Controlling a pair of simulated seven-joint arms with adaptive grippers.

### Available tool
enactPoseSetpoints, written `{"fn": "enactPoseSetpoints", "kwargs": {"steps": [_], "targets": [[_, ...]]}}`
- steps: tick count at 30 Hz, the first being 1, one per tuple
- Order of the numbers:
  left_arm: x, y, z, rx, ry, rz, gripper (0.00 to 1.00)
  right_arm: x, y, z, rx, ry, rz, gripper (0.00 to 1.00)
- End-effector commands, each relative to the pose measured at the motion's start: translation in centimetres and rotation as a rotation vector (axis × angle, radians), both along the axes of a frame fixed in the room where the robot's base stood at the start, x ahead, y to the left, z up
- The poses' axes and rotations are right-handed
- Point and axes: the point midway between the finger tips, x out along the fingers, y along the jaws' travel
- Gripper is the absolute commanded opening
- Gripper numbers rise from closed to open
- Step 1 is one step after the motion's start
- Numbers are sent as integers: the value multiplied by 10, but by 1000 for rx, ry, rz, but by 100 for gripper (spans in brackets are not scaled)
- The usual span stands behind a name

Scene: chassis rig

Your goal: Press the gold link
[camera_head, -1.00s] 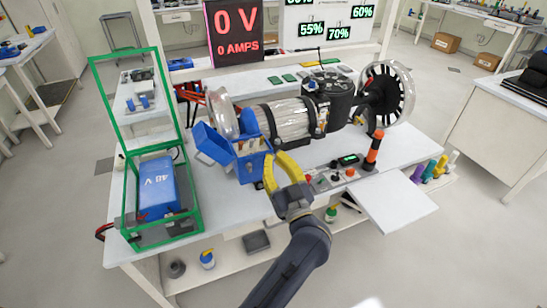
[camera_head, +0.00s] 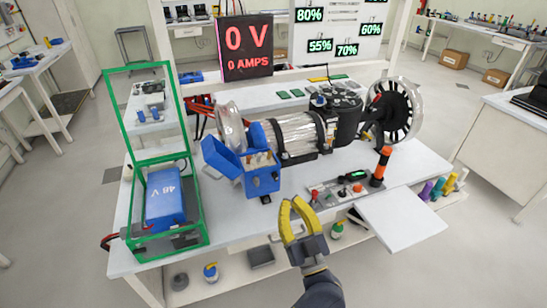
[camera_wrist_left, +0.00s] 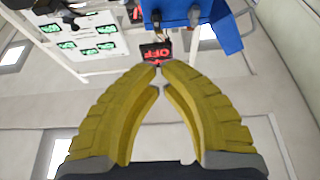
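My left gripper (camera_head: 292,201), with yellow fingers, is in front of the table's front edge, to the lower right of the blue terminal box (camera_head: 263,183). Its fingertips come together with nothing between them, as the left wrist view (camera_wrist_left: 160,65) also shows. The blue box stands open on the table, its lid tilted to the left, with small terminals on top. Part of a blue box (camera_wrist_left: 224,24) shows at the top of the left wrist view. I cannot pick out the gold link; the terminals are too small to tell apart. My right gripper is not in view.
A motor assembly (camera_head: 299,135) stands behind the box. A green-framed case (camera_head: 164,158) holds a blue 48 V battery (camera_head: 165,195) at the left. A control panel (camera_head: 340,191) with an orange-black post (camera_head: 380,167) is at the right. The display (camera_head: 245,47) reads 0 V.

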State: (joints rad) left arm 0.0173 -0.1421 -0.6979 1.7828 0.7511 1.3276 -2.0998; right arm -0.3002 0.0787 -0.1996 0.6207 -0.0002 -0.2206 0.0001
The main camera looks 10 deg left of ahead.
Motion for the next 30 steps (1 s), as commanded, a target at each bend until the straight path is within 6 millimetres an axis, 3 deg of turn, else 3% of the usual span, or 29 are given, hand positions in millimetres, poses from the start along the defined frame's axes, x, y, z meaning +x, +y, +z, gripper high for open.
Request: {"fn": "enactPoseSetpoints", "kwargs": {"steps": [10,30], "targets": [[14,9,8,2,-4,1,0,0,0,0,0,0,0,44],[95,58,52,1,0,0,0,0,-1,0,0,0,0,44]]}}
